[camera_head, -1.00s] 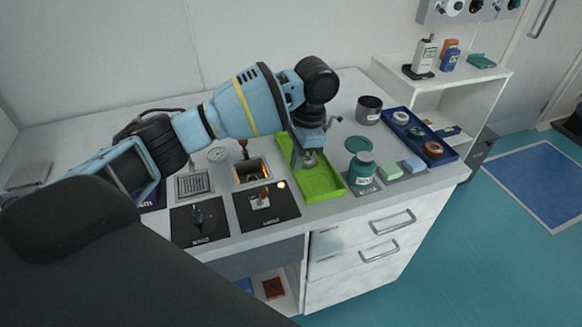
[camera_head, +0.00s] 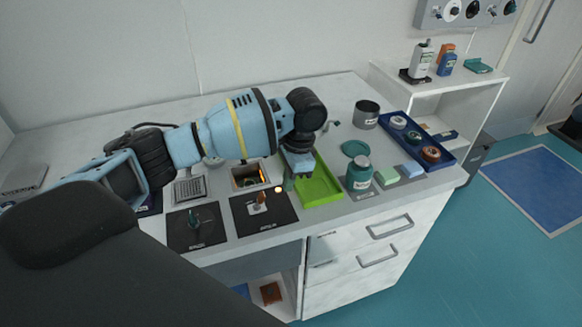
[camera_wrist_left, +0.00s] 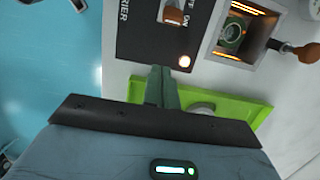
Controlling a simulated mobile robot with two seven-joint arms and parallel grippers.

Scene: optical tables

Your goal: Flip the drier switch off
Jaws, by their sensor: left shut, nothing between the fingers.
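The drier switch is a brown lever (camera_head: 261,198) on a black panel (camera_head: 281,215). In the left wrist view the lever (camera_wrist_left: 173,15) stands by ON and OFF lettering, and part of the panel's name shows. A lit lamp (camera_head: 278,189) sits at the panel's corner, also seen in the wrist view (camera_wrist_left: 185,61). My left gripper (camera_head: 289,185) is shut and empty, beside the panel's right edge, over the left side of the green tray. In the wrist view its fingertips (camera_wrist_left: 162,72) are just short of the lamp and apart from the lever. My right gripper is not seen.
The drier box (camera_head: 250,176) glows orange inside, behind the panel. A second black panel with a dark green lever (camera_head: 194,218) stands left. The green tray (camera_head: 322,189) lies right, then a teal jar (camera_head: 360,173) and a blue tray (camera_head: 447,161).

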